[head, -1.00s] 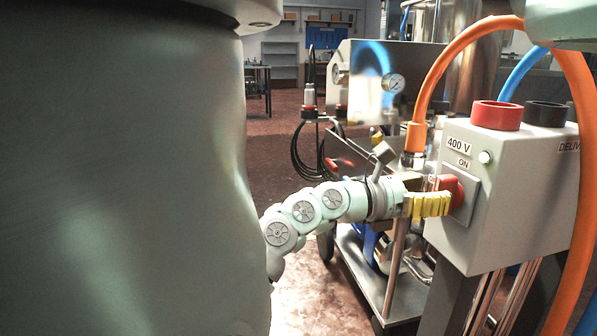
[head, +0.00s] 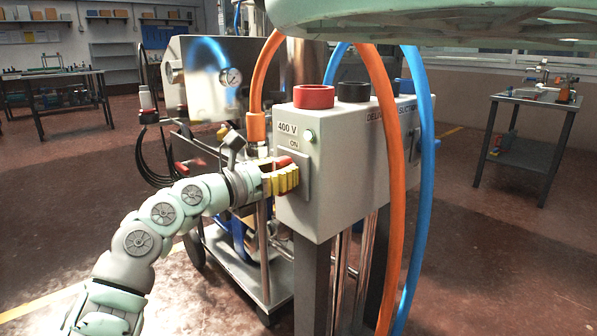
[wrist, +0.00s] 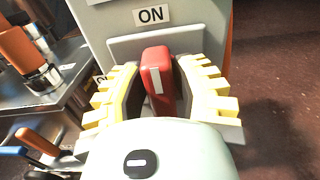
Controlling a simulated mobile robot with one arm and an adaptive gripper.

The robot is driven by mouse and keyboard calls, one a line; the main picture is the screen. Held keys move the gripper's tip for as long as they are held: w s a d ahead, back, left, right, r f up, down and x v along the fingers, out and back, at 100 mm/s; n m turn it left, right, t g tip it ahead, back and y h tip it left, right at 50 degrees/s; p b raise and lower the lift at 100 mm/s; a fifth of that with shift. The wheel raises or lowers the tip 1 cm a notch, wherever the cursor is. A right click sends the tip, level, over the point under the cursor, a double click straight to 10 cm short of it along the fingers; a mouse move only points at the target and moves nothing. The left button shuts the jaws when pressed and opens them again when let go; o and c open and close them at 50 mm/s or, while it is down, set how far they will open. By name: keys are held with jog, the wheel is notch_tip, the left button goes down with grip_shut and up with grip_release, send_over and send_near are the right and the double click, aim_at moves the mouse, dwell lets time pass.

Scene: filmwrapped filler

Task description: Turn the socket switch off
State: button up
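The red socket switch handle (wrist: 157,75) stands upright on its grey plate in the wrist view, its white mark toward the ON label (wrist: 151,15). In the head view the red switch (head: 291,160) is on the left face of the grey 400 V box (head: 340,195), mostly hidden by the yellow fingers. My gripper (wrist: 160,90) has one finger on each side of the handle, with narrow gaps showing, so it is around it rather than clamped. It also shows at the box in the head view (head: 283,178). A second label, partly hidden, begins with O.
Orange (head: 390,190) and blue (head: 424,180) hoses hang in front of the box. A metal cart (head: 245,275) stands behind the gripper. Open floor lies to the right, before a small table (head: 520,150).

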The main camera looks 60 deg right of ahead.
grip_shut()
jog(key=shift+p, duration=0.35)
jog(key=n+p, duration=0.3)
jog(key=shift+w+r, duration=0.1)
jog(key=shift+r, duration=0.05)
jog(key=n+p, duration=0.6)
jog(key=p, duration=0.1)
jog(key=shift+w, duration=0.3)
jog(key=n+p, duration=0.4)
jog(key=shift+w+f+n+p, duration=0.1)
jog(key=shift+f+n+p, duration=0.2)
jog(key=shift+n, duration=0.1)
jog(key=n+p, duration=0.3)
jog(key=shift+d+f+n, duration=0.1)
jog(key=shift+f+n, duration=0.2)
jog(key=shift+f, duration=0.1)
jog(key=shift+f+n+p, duration=0.1)
jog(key=shift+n+p, duration=0.2)
jog(key=shift+n, duration=0.1)
